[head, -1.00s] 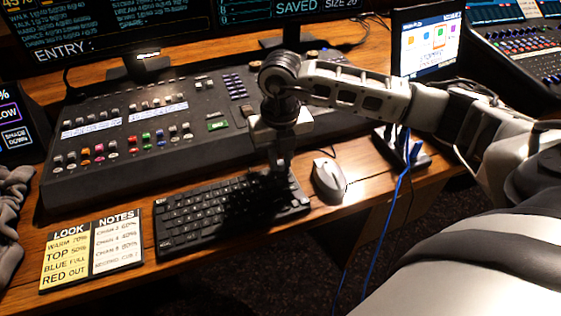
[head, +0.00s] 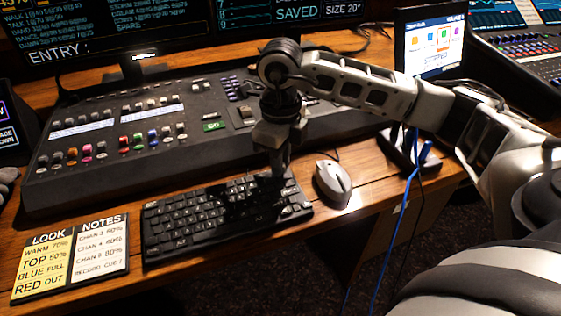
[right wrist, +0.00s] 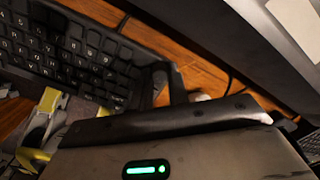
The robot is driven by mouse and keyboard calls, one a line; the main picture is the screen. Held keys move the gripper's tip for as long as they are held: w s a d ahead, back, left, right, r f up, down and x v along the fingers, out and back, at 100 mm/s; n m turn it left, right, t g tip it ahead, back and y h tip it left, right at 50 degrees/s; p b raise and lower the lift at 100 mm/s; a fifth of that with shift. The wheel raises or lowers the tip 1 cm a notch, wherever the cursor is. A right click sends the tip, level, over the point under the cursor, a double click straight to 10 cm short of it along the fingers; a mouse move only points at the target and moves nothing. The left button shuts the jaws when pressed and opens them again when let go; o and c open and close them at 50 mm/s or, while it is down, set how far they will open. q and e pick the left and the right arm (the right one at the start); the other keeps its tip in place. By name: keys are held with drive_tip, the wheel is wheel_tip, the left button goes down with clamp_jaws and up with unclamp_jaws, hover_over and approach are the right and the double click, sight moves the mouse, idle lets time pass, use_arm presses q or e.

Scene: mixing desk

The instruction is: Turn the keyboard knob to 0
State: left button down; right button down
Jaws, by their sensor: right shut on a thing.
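The black keyboard (head: 220,212) lies on the wooden desk, and part of it shows in the right wrist view (right wrist: 65,50). My right gripper (head: 279,170) points down at the keyboard's far right corner, shut on the keyboard knob. The knob is hidden behind the fingers in the head view, so its setting cannot be read. In the right wrist view, a dark upright piece stands at the keyboard's corner; I cannot tell whether it is finger or knob. My left gripper is not in view.
A grey mouse (head: 333,182) lies close to the right of the gripper. The lighting console (head: 130,170) stands behind the keyboard. The LOOK and NOTES cards (head: 70,258) lie to its left. A small screen (head: 434,44) with blue cables stands at right, near my right arm.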

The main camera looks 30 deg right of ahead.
drive_tip(key=shift+r+n, duration=0.1)
drive_tip(key=shift+n, duration=0.3)
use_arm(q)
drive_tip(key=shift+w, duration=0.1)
use_arm(e)
drive_tip(key=c, duration=1.3)
unclamp_jaws()
use_arm(q)
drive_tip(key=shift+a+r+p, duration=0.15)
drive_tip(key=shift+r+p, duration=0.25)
drive_tip(key=shift+p, duration=0.5)
use_arm(e)
wheel_tip(320, 180, up, 16)
drive_tip(key=shift+f, duration=0.1)
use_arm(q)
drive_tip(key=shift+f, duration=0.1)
